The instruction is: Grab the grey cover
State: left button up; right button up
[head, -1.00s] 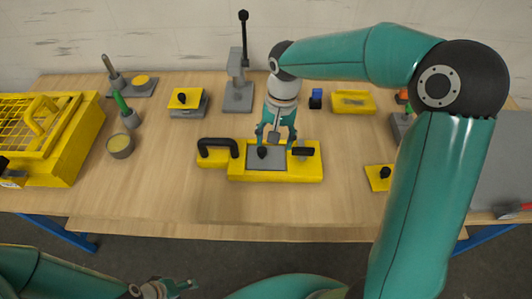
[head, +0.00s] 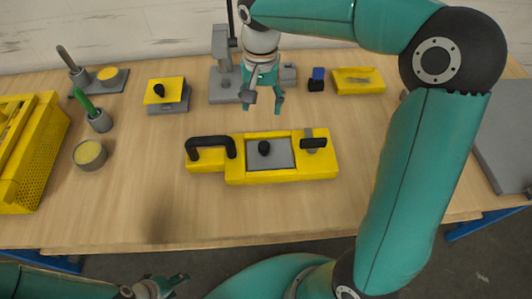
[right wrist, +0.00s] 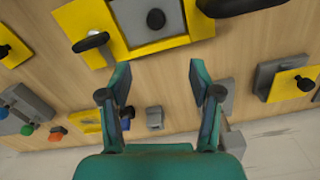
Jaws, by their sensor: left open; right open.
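The grey cover (head: 279,155) is a flat plate with a black knob (head: 264,148), set in a yellow fixture (head: 240,172) in the middle of the table. In the right wrist view the cover (right wrist: 135,30) is near the top edge, with its knob (right wrist: 155,18) showing. My right gripper (head: 263,103) is open and empty, above the table on the far side of the fixture, apart from the cover. It also shows in the right wrist view (right wrist: 152,75). My left gripper (head: 172,281) is open and empty at the bottom, in front of the table edge.
The fixture has a black handle (head: 210,141) at left and a black-knobbed clamp (head: 314,142) at right. A grey press (head: 222,70) stands behind my right gripper. A yellow tray (head: 357,80) is back right, a yellow crate (head: 35,165) far left. The table front is clear.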

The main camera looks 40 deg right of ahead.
aim_at(264, 143)
jog(key=f, duration=1)
jog(key=shift+s+d+f, duration=0.2)
jog(key=shift+s+f, duration=0.1)
jog(key=shift+f, duration=0.1)
jog(key=shift+s+a+f+p, duration=0.15)
jog(key=shift+f+p, duration=0.2)
jog(key=shift+f, duration=1)
jog(key=shift+s+a+f+p, duration=0.15)
jog(key=shift+f+p, duration=0.15)
jog(key=shift+f, duration=1.05)
jog(key=shift+w, duration=0.1)
grip_shut()
